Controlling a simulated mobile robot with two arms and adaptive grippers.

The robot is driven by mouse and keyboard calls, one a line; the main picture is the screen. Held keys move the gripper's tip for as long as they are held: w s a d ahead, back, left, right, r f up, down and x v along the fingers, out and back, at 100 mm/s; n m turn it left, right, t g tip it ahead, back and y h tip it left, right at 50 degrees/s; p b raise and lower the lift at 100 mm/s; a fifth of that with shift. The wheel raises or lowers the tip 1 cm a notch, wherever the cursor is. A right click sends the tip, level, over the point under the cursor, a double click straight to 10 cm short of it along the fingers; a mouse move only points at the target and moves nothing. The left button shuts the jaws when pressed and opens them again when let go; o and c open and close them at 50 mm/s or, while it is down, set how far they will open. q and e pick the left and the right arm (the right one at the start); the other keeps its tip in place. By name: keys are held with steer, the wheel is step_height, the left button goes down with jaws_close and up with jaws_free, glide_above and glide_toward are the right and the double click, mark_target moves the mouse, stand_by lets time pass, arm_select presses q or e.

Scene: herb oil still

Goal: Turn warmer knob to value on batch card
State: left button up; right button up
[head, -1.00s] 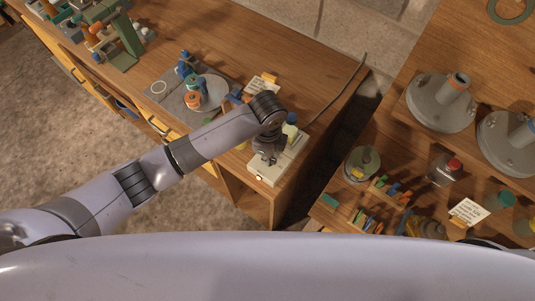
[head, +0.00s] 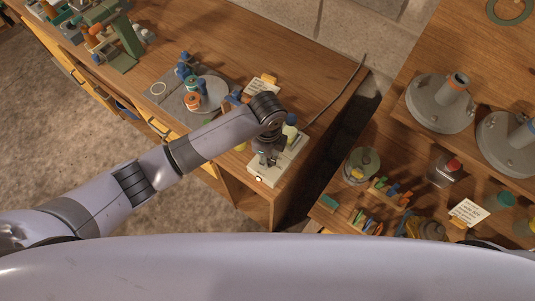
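The warmer is a cream box (head: 268,175) at the right end of the left bench, with a small lit spot on its front. My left gripper (head: 267,160) is over the top of the warmer, pointing down. It hides the knob, so I cannot see whether the fingers touch it or how far they are closed. A white card in a holder (head: 263,84) stands on the bench behind the warmer. Another white card (head: 469,211) stands on the right bench. The writing on both is too small to read. My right gripper is not in view.
A dark gap separates the benches. The right bench holds a rack of coloured pieces (head: 390,193) and grey round stands (head: 440,105).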

arm_select(q)
step_height(320, 180, up, 12)
stand_by(0.6)
stand_by(0.5)
